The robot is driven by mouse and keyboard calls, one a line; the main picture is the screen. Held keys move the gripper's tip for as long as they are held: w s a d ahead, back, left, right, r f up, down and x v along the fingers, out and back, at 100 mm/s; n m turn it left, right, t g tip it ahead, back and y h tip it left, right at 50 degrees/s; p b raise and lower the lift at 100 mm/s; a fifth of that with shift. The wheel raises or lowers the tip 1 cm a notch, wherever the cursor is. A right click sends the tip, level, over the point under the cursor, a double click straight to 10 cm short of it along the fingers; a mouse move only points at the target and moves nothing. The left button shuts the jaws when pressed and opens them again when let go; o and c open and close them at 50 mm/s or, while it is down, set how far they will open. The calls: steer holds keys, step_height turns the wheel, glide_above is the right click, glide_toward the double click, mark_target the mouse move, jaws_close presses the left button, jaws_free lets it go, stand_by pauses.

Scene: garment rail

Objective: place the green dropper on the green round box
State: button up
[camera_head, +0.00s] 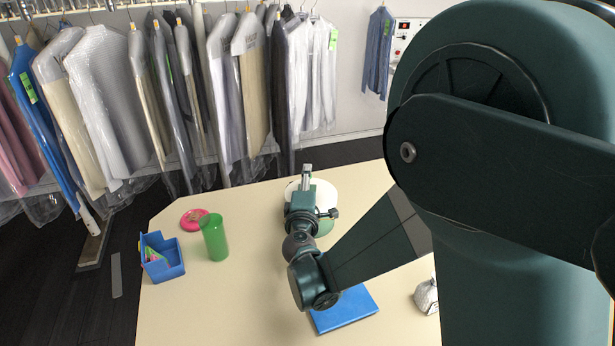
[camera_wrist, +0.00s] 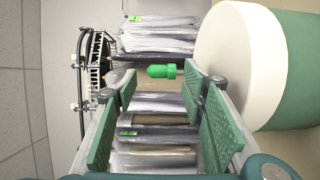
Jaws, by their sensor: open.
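The green round box with its white top (camera_wrist: 240,62) fills the right of the wrist view, where the picture is turned sideways. In the head view, part of its white top (camera_head: 326,194) shows behind my arm. The small green dropper (camera_wrist: 160,71) shows in the wrist view between my open finger pads, with a gap on each side. It appears beside the white top; its depth and any support cannot be told. I cannot make it out in the head view. My gripper (camera_wrist: 162,82) is open; it shows in the head view (camera_head: 306,177) close to the box.
On the table (camera_head: 180,315) are a green cylinder (camera_head: 214,238), a pink round item (camera_head: 194,219), a blue bin (camera_head: 163,260) with small items, a blue flat block (camera_head: 345,309) and a grey bag (camera_head: 427,296). Garments (camera_head: 110,90) hang behind. The table's left front is clear.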

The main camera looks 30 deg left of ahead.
steer(key=v, duration=0.9)
steer(key=shift+w+a, duration=0.1)
stand_by(0.3)
steer(key=shift+r, duration=0.1)
steer(key=w+d+r+m+g+h, duration=0.1)
steer(key=w+d+r+m+h, duration=0.15)
steer(key=d, duration=0.75)
steer(key=w+d+r+m+h, duration=0.15)
steer(key=d+m, duration=0.25)
steer(key=d, duration=0.5)
steer(key=w+d+r+m+g+h, duration=0.1)
steer(key=d+m+h, duration=0.2)
steer(key=d, duration=0.7)
steer(key=s+d+m+g+h, duration=0.1)
steer(key=s+d+m+g, duration=0.4)
steer(key=d, duration=1.2)
steer(key=s+d+f+m, duration=0.1)
steer(key=s+d+m, duration=0.1)
steer(key=s, duration=0.5)
steer(key=s+d+m+g, duration=0.1)
steer(key=s+d+m, duration=0.2)
steer(key=s+d, duration=0.2)
steer(key=s+d+f+m+g+y, duration=0.1)
steer(key=s+d+m, duration=0.2)
steer(key=s, duration=0.7)
steer(key=shift+d+f, duration=0.2)
steer(key=shift+f, duration=0.1)
